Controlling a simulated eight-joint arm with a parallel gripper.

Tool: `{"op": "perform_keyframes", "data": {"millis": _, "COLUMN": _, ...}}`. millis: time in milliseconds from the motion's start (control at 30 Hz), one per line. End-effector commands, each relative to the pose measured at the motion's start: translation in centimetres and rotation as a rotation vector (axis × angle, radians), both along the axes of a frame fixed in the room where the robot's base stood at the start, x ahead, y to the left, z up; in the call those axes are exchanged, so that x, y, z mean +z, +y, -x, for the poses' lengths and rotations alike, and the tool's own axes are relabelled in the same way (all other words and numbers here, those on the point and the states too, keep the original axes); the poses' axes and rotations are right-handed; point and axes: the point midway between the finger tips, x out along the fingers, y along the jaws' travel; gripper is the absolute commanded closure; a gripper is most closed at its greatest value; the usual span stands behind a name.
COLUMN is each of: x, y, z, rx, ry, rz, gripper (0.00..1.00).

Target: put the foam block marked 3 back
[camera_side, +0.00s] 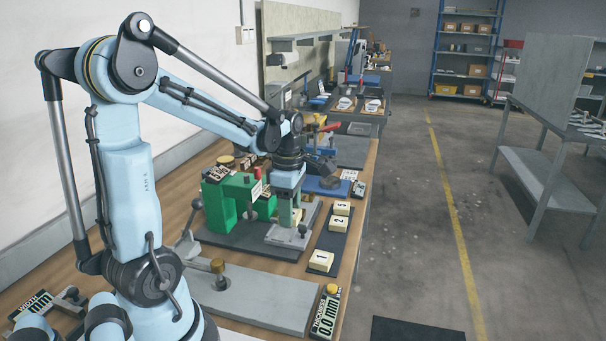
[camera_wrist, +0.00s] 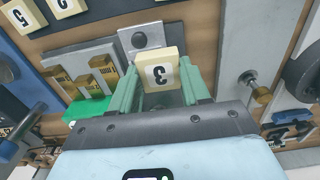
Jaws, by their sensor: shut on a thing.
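The foam block marked 3 (camera_wrist: 161,72) is a cream block with a black numeral. In the wrist view my gripper (camera_wrist: 158,80) is shut on it, with a green finger on each side. In the side view my gripper (camera_side: 287,212) points down over the green fixture's grey base, and the block is mostly hidden there. A dark strip (camera_side: 328,241) to its right carries cream blocks marked 1 (camera_side: 321,260), 2 (camera_side: 339,222) and apparently 5 (camera_side: 342,208). A bare stretch lies between blocks 1 and 2.
A green fixture (camera_side: 222,205) stands just left of my gripper. A grey plate (camera_wrist: 139,39) with a round feature lies beyond the held block in the wrist view. A grey plate with a brass-knobbed post (camera_side: 218,267) and a thickness display (camera_side: 326,312) are nearer the camera.

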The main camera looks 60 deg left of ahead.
Motion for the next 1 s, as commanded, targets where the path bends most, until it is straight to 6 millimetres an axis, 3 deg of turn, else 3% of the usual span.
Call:
{"op": "perform_keyframes", "data": {"millis": 200, "x": 2.6, "y": -4.5, "z": -0.2, "rx": -0.006, "ry": 0.0, "rz": 0.0, "gripper": 0.82}}
{"op": "perform_keyframes", "data": {"millis": 500, "x": 4.5, "y": -7.8, "z": -0.5, "rx": -0.002, "ry": 0.0, "rz": 0.0, "gripper": 0.82}}
{"op": "perform_keyframes", "data": {"millis": 1000, "x": 2.9, "y": -14.8, "z": -6.6, "rx": -0.001, "ry": -0.001, "rz": -0.001, "gripper": 0.82}}
